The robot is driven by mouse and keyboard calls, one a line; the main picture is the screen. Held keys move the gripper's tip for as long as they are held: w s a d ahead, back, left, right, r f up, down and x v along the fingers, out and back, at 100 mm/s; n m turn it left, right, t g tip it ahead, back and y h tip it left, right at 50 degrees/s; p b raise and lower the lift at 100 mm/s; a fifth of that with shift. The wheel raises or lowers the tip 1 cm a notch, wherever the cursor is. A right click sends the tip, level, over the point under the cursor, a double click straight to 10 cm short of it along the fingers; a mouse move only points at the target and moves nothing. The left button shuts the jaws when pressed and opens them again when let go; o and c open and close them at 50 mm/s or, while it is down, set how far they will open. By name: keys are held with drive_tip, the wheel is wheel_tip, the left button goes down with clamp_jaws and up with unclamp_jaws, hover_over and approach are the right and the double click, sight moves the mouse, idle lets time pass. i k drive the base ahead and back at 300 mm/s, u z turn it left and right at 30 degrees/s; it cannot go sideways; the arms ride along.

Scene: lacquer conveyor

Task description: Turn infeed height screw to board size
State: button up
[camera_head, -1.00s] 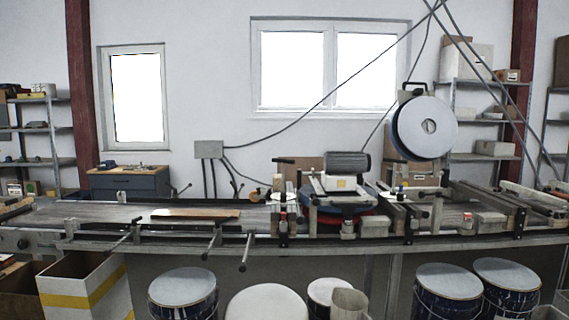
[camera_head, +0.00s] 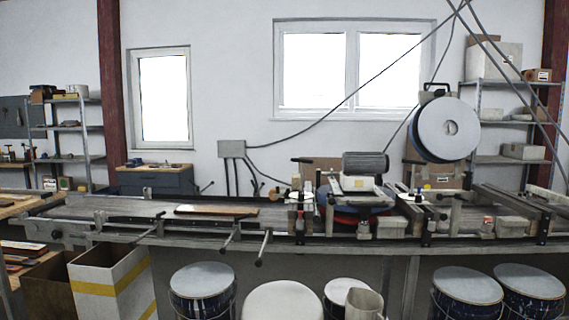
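The lacquer conveyor (camera_head: 110,206) runs across the view on a grey frame. A brown wooden board (camera_head: 215,210) lies flat on its left part. Several screws or rods with dark handles stick out along the front, such as the rods (camera_head: 265,247) and (camera_head: 231,236) left of the machine head and a longer one at the left (camera_head: 152,227). The machine head with a dark motor (camera_head: 365,162) stands right of the middle. I cannot tell which handle is the infeed height screw. My gripper is not in view.
Lidded drums (camera_head: 202,290) and open boxes (camera_head: 118,280) stand under and before the conveyor. A workbench (camera_head: 15,200) is at the far left. A large disc-shaped reel (camera_head: 447,130) and hanging cables are above the conveyor's right half. Shelves line the back wall.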

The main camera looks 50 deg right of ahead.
sight(301, 161)
drive_tip(key=u, duration=0.65)
drive_tip(key=k, duration=1.35)
drive_tip(key=z, duration=1.05)
drive_tip(key=i, duration=1)
drive_tip(key=u, duration=0.1)
